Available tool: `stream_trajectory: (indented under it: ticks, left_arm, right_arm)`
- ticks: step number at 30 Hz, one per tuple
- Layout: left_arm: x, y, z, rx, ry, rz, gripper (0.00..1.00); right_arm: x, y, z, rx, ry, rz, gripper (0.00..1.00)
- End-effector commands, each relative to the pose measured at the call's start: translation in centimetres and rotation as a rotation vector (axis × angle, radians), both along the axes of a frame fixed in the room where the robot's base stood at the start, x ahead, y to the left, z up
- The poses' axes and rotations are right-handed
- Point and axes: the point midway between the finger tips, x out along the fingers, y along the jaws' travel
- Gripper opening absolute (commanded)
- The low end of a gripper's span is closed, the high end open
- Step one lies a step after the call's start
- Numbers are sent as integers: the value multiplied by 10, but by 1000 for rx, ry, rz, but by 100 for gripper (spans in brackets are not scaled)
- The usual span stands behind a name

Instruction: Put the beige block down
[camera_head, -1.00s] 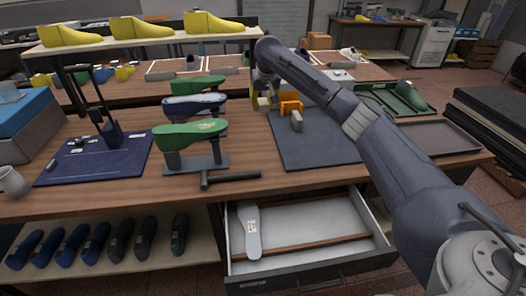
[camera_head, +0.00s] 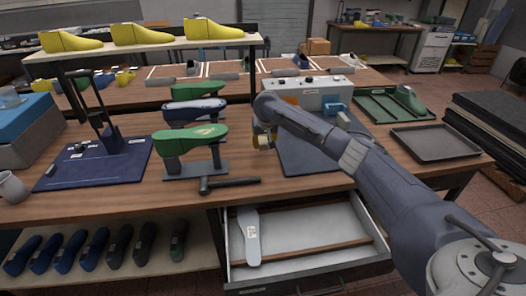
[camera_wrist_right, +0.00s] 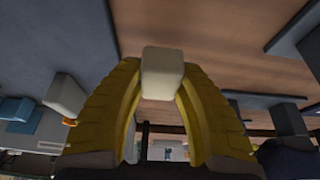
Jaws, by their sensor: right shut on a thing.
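My right gripper (camera_head: 262,140) is over the wooden bench (camera_head: 240,190), between the green shoe last (camera_head: 190,138) on its stand and the dark mat (camera_head: 305,160). In the right wrist view, my right gripper (camera_wrist_right: 163,80) has its yellow fingers closed on the beige block (camera_wrist_right: 163,72), which sticks out past the fingertips. Wood shows beyond the block; whether the block touches the bench I cannot tell. My left gripper is not in view.
A white box (camera_head: 303,86) with a blue part stands behind the mat. A green tray (camera_head: 375,105) and a dark tray (camera_head: 435,143) lie to the right. A dark T-shaped handle (camera_head: 228,183) lies in front of the stand. An open drawer (camera_head: 300,220) juts out below.

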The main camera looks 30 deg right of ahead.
Motion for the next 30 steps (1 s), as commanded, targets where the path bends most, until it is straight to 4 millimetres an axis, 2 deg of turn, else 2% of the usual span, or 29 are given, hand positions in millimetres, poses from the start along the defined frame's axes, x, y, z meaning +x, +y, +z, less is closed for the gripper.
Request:
stream_trajectory:
  ticks: [5,12,15,30]
  left_arm:
    - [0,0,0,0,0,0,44]
    - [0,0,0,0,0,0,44]
    - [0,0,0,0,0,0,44]
    - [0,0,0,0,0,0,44]
  right_arm:
    - [0,0,-8,0,0,0,8]
    - [0,1,-37,0,1,1,8]
    - [0,1,-44,1,0,1,8]
    - [0,0,-49,-1,-1,1,8]
